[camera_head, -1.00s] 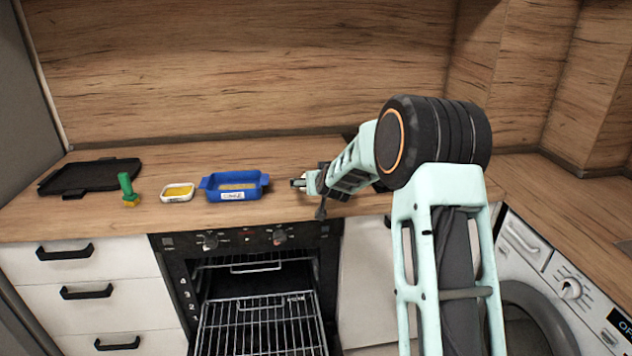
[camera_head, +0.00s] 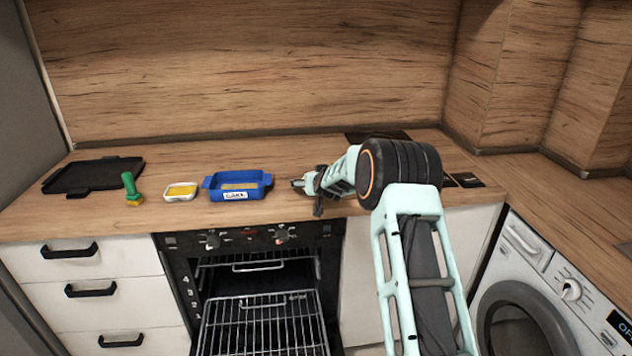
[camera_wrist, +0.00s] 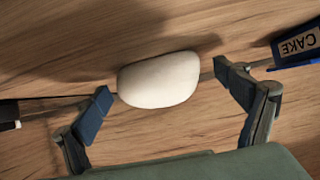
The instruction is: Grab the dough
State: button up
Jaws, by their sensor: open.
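The dough (camera_wrist: 158,82) is a smooth, pale, rounded lump on the wooden worktop in the wrist view. My gripper (camera_wrist: 162,86) is open, with one blue-grey fingertip to the left of the dough and the other to its right. A gap shows on each side in that view, the left one very narrow; I cannot tell whether that finger touches. In the head view my gripper (camera_head: 305,184) is low over the counter, right of the blue tin, and the dough cannot be made out there.
A blue tin labelled CAKE (camera_head: 237,186) stands left of my gripper; its corner shows at the upper right of the wrist view (camera_wrist: 297,46). The oven (camera_head: 250,280) below is open.

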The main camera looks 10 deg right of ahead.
jog(key=shift+r, duration=0.1)
jog(key=c, duration=1.4)
